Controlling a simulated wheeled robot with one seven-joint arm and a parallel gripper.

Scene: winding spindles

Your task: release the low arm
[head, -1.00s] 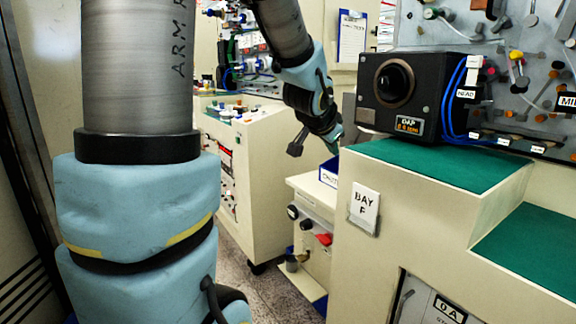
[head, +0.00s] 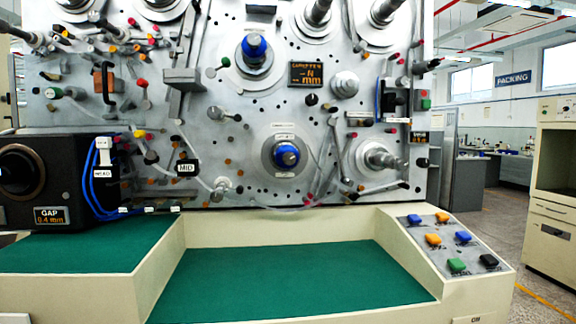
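The grey machine panel (head: 215,120) fills the left and middle of the head view. It carries metal spindles, rollers, pegs and thin arms. One spindle with a blue knob (head: 255,46) is at upper middle, and another blue-knobbed spindle (head: 287,154) is lower down. A bare metal spindle (head: 378,156) with slim bars beside it is at the lower right of the panel. A tag reading MID (head: 186,168) and one reading HEAD (head: 103,173) show at left. I cannot read any tag naming the low arm, so I cannot tell which part it is. My gripper is out of view.
A black box with a round lens (head: 60,165) and GAP display stands at left. Green mats (head: 290,280) cover the clear ledge below the panel. A sloped console (head: 457,243) with several coloured buttons is at right. Open floor and a cream cabinet (head: 553,200) lie farther right.

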